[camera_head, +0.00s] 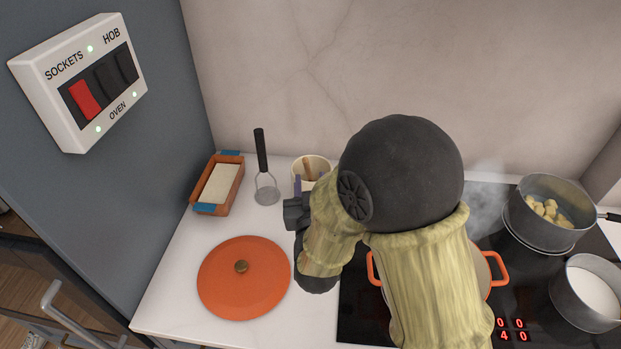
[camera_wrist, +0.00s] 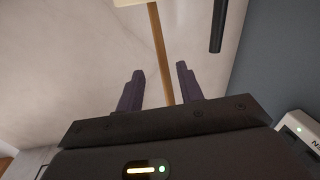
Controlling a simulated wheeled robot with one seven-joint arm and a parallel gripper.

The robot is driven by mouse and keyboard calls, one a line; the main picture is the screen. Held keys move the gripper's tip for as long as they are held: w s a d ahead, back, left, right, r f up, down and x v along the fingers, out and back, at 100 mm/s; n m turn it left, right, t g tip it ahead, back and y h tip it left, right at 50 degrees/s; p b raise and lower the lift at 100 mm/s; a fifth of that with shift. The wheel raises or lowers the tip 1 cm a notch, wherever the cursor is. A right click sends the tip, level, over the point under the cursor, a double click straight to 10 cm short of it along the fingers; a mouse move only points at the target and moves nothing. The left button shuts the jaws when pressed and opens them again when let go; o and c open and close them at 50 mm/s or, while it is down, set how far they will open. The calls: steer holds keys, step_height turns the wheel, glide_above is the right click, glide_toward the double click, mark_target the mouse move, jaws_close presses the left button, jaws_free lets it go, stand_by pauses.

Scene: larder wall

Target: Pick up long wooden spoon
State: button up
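A cream crock (camera_head: 325,163) stands at the back of the counter, partly hidden by my arm, with a wooden piece (camera_head: 308,172) showing in its mouth. In the wrist view a long thin wooden handle (camera_wrist: 157,48) runs between the two purple fingers of my gripper (camera_wrist: 160,82), with a gap on each side. It meets a pale edge at the top, perhaps the crock (camera_wrist: 132,2). The spoon's bowl cannot be made out. My gripper is open, and in the head view a purple finger (camera_head: 297,185) shows beside the crock.
A loaf tin (camera_head: 238,182) and an orange lid (camera_head: 228,285) lie farther left. An orange pot (camera_head: 498,268), a pan of yellow pieces (camera_head: 530,218) and a pan of white liquid (camera_head: 562,300) stand on the hob.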

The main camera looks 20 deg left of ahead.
mark_target(308, 172)
steer(key=shift+f+p+x, duration=0.1)
steer(key=shift+p+x, duration=0.5)
steer(key=shift+x, duration=0.7)
steer(key=shift+f+p+x, duration=0.15)
steer(key=shift+p+x, duration=0.4)
steer(key=shift+x, duration=0.75)
steer(key=shift+a, duration=0.15)
steer(key=shift+s, duration=0.1)
jaws_close()
